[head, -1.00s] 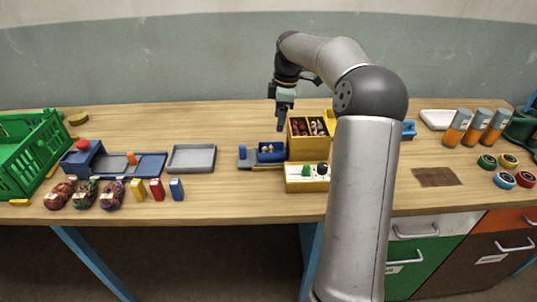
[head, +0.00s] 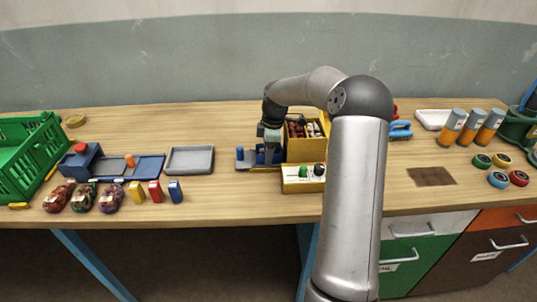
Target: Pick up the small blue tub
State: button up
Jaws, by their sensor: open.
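The small blue tub (head: 262,158) stands on a low grey and yellow tray (head: 246,166) near the middle of the table, just left of a yellow box. My gripper (head: 269,153) points down right at the tub and covers much of it. The jaws are open. From this view I cannot tell whether the fingers are around the tub, touching it or just above it. The tub's contents are mostly hidden behind the gripper.
The yellow box (head: 301,150) with brown items stands close right of the gripper. A low yellow box (head: 290,181) with knobs is in front. A blue peg (head: 240,153) stands left on the tray. An empty grey tray (head: 189,160) lies further left.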

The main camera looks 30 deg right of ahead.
jog(key=shift+c, duration=0.3)
jog(key=c, duration=0.7)
